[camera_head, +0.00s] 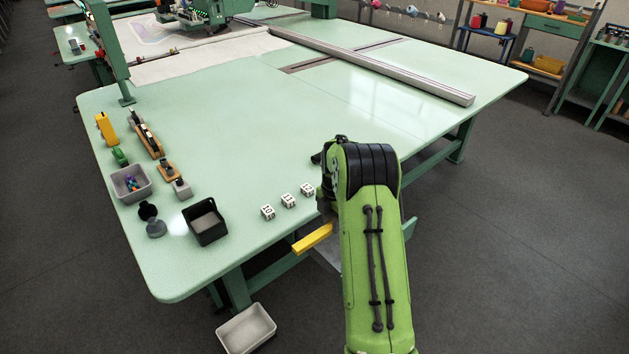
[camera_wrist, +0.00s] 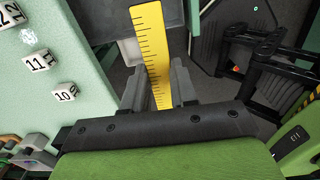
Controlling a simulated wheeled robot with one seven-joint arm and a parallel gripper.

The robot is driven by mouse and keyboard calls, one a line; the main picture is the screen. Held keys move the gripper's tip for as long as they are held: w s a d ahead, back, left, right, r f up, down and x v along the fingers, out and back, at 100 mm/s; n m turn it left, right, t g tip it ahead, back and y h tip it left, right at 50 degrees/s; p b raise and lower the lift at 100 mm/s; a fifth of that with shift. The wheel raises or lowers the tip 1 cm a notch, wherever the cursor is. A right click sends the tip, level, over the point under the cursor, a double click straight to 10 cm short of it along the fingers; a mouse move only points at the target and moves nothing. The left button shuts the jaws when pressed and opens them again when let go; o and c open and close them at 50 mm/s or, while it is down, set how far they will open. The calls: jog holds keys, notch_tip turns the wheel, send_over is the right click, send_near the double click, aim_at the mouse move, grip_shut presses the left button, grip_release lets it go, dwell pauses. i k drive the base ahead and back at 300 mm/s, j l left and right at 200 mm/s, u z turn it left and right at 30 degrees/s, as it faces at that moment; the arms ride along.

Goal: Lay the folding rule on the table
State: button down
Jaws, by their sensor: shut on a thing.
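The yellow folding rule (camera_head: 313,239) shows in the head view just off the table's front edge, left of my green arm. In the wrist view the rule (camera_wrist: 152,50) has black graduation marks and runs between my gripper's fingers. My gripper (camera_wrist: 158,88) is shut on it. In the head view my arm hides the gripper and part of the rule. The pale green table (camera_head: 235,130) is large; its edge also shows in the wrist view (camera_wrist: 85,50), left of the rule.
White numbered blocks (camera_head: 288,200) stand near the table's front edge, beside the rule. A black open box (camera_head: 205,222), a grey bin (camera_head: 131,184) and several tools stand at the table's left. The table's middle is clear. A grey bin (camera_head: 246,330) sits below the edge.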

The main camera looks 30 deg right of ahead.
aim_at(278, 195)
jog(key=i, duration=1)
